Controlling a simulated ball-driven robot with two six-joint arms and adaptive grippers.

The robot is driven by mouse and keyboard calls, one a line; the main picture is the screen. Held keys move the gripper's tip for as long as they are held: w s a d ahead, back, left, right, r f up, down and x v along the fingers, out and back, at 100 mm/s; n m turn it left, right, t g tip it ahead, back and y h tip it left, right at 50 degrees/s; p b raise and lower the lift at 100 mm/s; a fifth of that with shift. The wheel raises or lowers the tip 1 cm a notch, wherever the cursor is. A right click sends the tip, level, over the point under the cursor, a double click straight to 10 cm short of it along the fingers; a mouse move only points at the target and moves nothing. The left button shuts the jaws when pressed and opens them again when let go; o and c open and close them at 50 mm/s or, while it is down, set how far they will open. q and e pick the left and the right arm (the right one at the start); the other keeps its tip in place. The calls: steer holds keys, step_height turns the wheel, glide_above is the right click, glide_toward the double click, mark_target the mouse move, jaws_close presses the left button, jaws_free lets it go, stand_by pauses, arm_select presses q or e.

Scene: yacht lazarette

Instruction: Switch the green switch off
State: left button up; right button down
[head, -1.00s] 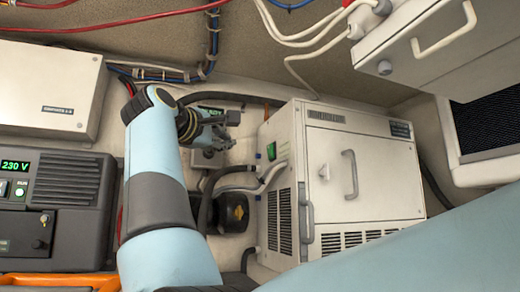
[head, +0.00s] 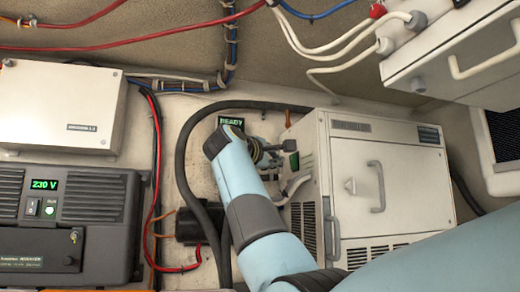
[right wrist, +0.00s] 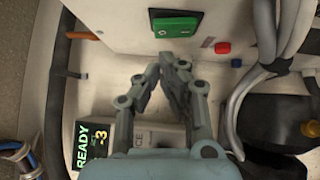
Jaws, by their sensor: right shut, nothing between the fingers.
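The green switch (right wrist: 176,27) is a wide rocker in a dark frame on the pale side wall of a white cabinet (right wrist: 128,25), at the top of the right wrist view. Which way it is tipped I cannot tell. My right gripper (right wrist: 166,60) is shut and empty, its fingertips just below the switch in that view, with a visible gap. My left gripper is not in view.
A red button (right wrist: 222,48) and a blue button (right wrist: 236,62) sit right of the switch. Grey hoses (right wrist: 262,75) run further right. A READY display (right wrist: 90,145) is below left. A dark 230 V unit (head: 70,220) stands at the left of the head view.

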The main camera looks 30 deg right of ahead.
steer(key=shift+s+d+r, duration=0.1)
steer(key=shift+s+d, duration=0.15)
steer(key=shift+d, duration=0.6)
